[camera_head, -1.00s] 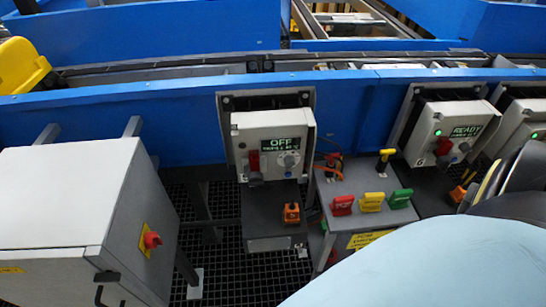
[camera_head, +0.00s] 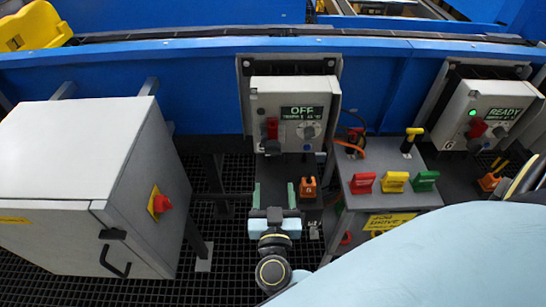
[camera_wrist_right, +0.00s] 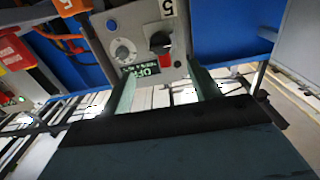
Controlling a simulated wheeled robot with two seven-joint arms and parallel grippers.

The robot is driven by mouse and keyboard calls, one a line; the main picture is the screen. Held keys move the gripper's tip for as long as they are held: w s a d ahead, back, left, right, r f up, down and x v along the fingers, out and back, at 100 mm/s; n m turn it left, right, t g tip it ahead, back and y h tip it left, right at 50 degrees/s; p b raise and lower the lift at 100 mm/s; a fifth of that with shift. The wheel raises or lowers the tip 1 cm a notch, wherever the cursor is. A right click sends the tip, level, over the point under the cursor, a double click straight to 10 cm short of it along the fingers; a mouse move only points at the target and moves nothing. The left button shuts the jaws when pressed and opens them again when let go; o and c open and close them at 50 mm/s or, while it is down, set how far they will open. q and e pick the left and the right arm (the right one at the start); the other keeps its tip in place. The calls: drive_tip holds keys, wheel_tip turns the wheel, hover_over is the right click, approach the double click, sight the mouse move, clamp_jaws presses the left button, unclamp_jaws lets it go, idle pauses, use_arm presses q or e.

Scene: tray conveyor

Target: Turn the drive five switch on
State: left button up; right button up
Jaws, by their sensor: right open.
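The drive five box (camera_head: 262,95) is a light grey panel on the blue conveyor side, with a display reading OFF. A label 5 shows on it, upside down, in the right wrist view (camera_wrist_right: 140,25). Its switch (camera_head: 271,130) has a red part above a dark handle; it also shows, dark and red, in the right wrist view (camera_wrist_right: 160,41). A round dial (camera_head: 309,131) sits beside it. My right gripper (camera_head: 274,194) is open and empty, with green fingers pointing toward the box, below the switch and apart from it. My left gripper is not in view.
An orange padlock-like item (camera_head: 308,188) is close right of my gripper. A grey stand (camera_head: 375,165) holds red, yellow and green tags. A grey cabinet (camera_head: 80,150) with a red knob stands left. Another box (camera_head: 490,105) reading READY is at right.

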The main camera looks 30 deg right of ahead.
sight(271, 146)
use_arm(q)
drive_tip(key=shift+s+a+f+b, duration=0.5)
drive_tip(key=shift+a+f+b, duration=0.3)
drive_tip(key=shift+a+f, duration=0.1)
use_arm(e)
drive_tip(key=x, duration=1.2)
drive_tip(key=shift+a, duration=0.1)
drive_tip(key=c, duration=1)
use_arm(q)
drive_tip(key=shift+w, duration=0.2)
use_arm(e)
drive_tip(key=shift+o, duration=0.2)
